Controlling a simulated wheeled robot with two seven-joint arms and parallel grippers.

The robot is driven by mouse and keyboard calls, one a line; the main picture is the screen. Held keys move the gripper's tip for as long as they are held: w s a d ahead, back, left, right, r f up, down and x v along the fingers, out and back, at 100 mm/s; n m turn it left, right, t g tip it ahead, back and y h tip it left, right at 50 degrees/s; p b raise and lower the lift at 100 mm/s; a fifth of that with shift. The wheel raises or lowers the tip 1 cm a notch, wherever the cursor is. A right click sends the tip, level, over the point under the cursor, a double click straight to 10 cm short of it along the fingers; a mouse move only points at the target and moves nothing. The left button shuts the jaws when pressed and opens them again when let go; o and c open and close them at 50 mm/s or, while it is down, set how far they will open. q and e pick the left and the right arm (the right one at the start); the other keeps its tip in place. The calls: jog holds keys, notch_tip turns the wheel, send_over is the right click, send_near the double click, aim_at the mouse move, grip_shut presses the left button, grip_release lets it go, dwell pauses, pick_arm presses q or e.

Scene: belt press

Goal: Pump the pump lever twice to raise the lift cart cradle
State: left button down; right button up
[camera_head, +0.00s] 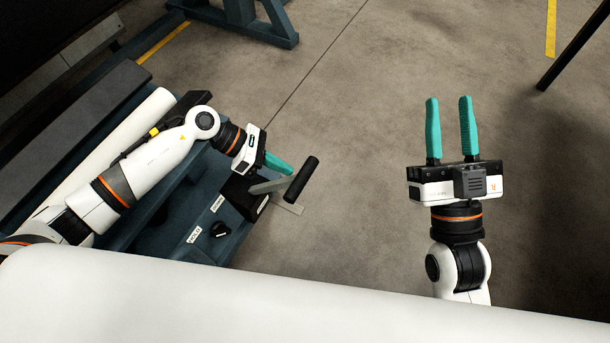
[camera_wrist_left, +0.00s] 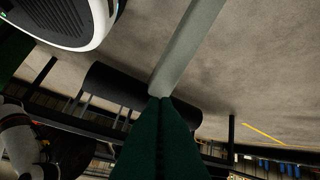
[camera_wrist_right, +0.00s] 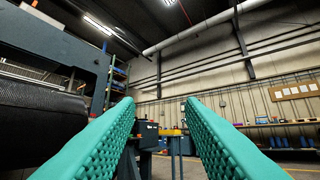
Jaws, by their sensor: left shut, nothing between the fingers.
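The pump lever (camera_head: 301,179) is a pale metal arm with a black cylindrical handle, at the end of the dark blue lift cart (camera_head: 200,245). My left gripper (camera_head: 285,168) is shut and empty, its teal fingers close beside the lever arm. In the left wrist view the shut fingers (camera_wrist_left: 162,104) meet the grey lever bar (camera_wrist_left: 188,45) in the picture, with the black handle (camera_wrist_left: 115,86) just beyond; I cannot tell if they touch. My right gripper (camera_head: 449,101) is open and empty over bare floor. The cradle cannot be clearly made out behind my left arm.
A black knob (camera_head: 220,230) and small labels sit on the cart near the lever. A long white roll (camera_head: 132,125) lies along the cart at left. A large white surface (camera_head: 300,290) crosses the foreground. The floor (camera_head: 360,130) between my grippers is clear.

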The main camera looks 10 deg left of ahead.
pick_arm(q)
jog(key=shift+d+f, duration=0.1)
pick_arm(e)
jog(key=shift+s, duration=0.1)
pick_arm(q)
jog(key=shift+s+d+f, duration=0.1)
pick_arm(e)
jog(key=shift+s+r+t, duration=0.25)
jog(key=shift+r+t, duration=0.25)
jog(key=shift+r, duration=0.1)
pick_arm(q)
jog(key=shift+s+d+f+b, duration=0.1)
jog(key=shift+d+f+b, duration=0.1)
jog(key=shift+d+b, duration=0.1)
pick_arm(e)
jog(key=shift+s, duration=0.25)
